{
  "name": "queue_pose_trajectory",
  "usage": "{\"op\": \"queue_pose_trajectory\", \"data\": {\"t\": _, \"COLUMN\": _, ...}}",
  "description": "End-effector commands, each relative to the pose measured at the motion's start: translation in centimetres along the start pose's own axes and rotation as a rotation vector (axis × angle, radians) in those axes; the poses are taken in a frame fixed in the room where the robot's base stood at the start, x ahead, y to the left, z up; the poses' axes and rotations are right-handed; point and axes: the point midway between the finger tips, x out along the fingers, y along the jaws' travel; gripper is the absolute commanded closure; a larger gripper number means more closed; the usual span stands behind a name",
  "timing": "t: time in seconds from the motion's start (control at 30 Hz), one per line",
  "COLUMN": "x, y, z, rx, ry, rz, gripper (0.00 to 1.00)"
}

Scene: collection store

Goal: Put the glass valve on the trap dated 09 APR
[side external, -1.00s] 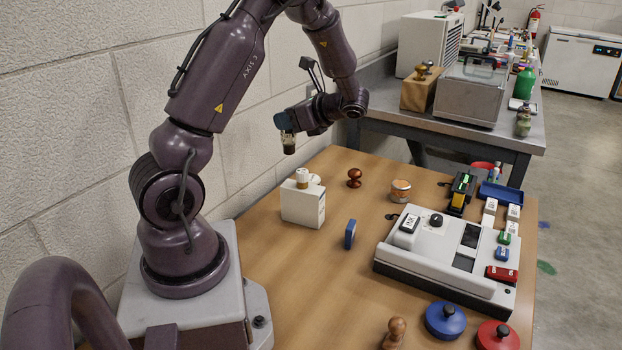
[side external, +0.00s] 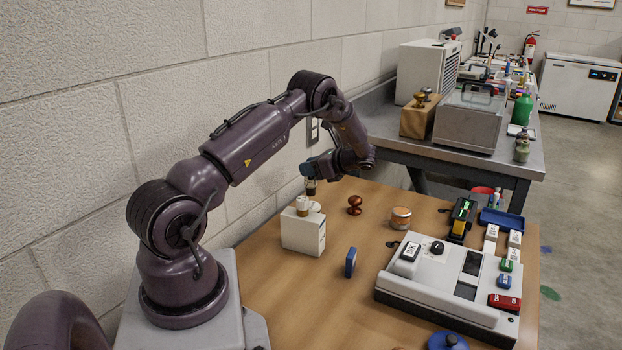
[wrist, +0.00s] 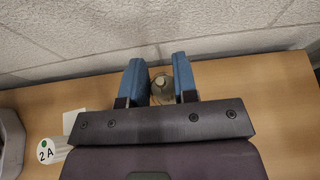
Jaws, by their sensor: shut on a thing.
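My gripper (side external: 311,184) hangs over the far side of the wooden table, just above and behind a white box. In the wrist view its blue fingers are closed around a small, pale, glassy round piece (wrist: 162,88), which looks like the glass valve. In the side view the held piece is small and dark brownish. The white box (side external: 304,233) stands upright with a cream and brown knob (side external: 302,204) on top and a round white part beside it. I cannot read 09 APR anywhere, and cannot tell which thing is the dated trap.
A brown turned knob (side external: 355,206) and a copper-coloured tin (side external: 401,218) stand to the right. A blue-edged block (side external: 351,262) is in front. A white stamping machine (side external: 440,272) fills the right side. The block wall is close behind.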

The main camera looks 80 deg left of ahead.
Motion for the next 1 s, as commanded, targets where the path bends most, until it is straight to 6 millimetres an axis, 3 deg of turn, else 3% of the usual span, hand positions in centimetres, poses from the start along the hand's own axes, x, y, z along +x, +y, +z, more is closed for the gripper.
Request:
{"op": "queue_pose_trajectory", "data": {"t": 0.13, "x": 0.5, "y": -0.5, "z": -0.7, "rx": 0.000, "ry": 0.000, "rz": 0.001, "gripper": 0.96}}
{"op": "queue_pose_trajectory", "data": {"t": 0.33, "x": 1.4, "y": -0.4, "z": -3.2, "rx": 0.001, "ry": 0.000, "rz": 0.000, "gripper": 0.96}}
{"op": "queue_pose_trajectory", "data": {"t": 0.7, "x": 1.5, "y": -0.5, "z": -3.6, "rx": -0.001, "ry": 0.000, "rz": -0.001, "gripper": 0.96}}
{"op": "queue_pose_trajectory", "data": {"t": 0.73, "x": 1.5, "y": -0.5, "z": -3.6, "rx": -0.002, "ry": 0.000, "rz": -0.001, "gripper": 0.68}}
{"op": "queue_pose_trajectory", "data": {"t": 0.8, "x": 1.5, "y": -0.5, "z": -3.5, "rx": -0.002, "ry": 0.000, "rz": -0.001, "gripper": 0.52}}
{"op": "queue_pose_trajectory", "data": {"t": 0.83, "x": 1.5, "y": -0.5, "z": -3.5, "rx": -0.002, "ry": 0.000, "rz": -0.001, "gripper": 0.47}}
{"op": "queue_pose_trajectory", "data": {"t": 1.0, "x": 1.5, "y": -0.5, "z": -3.5, "rx": -0.001, "ry": 0.000, "rz": -0.001, "gripper": 0.47}}
